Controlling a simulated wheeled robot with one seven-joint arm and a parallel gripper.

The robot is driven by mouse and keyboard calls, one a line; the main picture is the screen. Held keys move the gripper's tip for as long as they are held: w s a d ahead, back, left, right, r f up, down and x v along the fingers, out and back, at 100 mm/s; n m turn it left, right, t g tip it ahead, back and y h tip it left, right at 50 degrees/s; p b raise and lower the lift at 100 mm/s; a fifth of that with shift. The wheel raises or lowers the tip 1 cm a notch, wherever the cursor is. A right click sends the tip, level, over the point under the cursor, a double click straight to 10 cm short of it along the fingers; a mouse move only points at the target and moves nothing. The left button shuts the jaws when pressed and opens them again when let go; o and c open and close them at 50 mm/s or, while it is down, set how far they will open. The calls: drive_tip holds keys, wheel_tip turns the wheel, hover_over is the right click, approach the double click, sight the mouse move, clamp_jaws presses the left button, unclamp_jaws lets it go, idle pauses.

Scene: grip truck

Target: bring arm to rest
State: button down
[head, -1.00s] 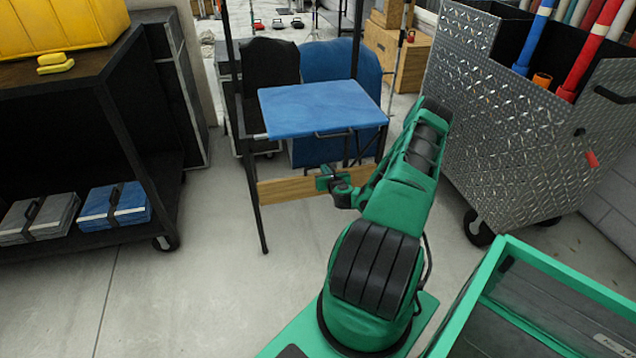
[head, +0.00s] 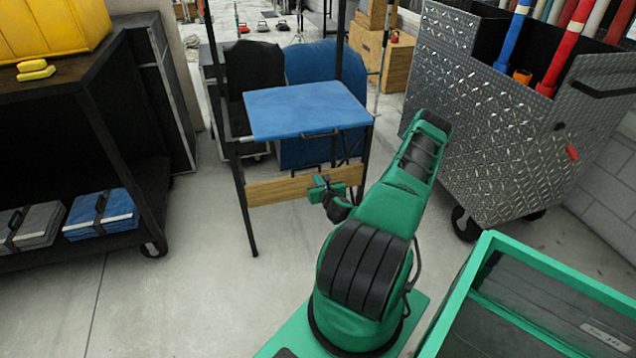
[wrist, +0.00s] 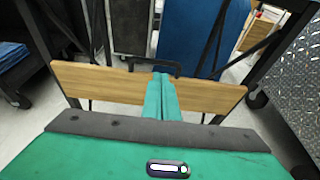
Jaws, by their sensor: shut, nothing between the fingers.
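My green arm rises from its base in the head view and bends forward. My gripper (head: 322,188) is at its far end, in front of the wooden board (head: 275,190) low on the black-framed stand. In the wrist view my gripper's green fingers (wrist: 161,96) are together with nothing between them. The same wooden board spans the wrist view behind them. Whether the fingertips touch the board I cannot tell.
A blue-topped stand (head: 305,110) is just ahead. A dark shelf cart (head: 105,150) is at left, a diamond-plate metal cart (head: 470,110) at right. A green-rimmed bin (head: 545,262) is near right. Floor (head: 190,290) is clear at front left.

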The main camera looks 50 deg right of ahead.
drive_tip(key=shift+s+a+r, duration=0.4)
drive_tip(key=shift+s+r, duration=0.15)
drive_tip(key=shift+s, duration=0.1)
drive_tip(key=shift+s+a+r, duration=0.35)
drive_tip(key=shift+s+r, duration=0.15)
drive_tip(key=shift+s, duration=0.15)
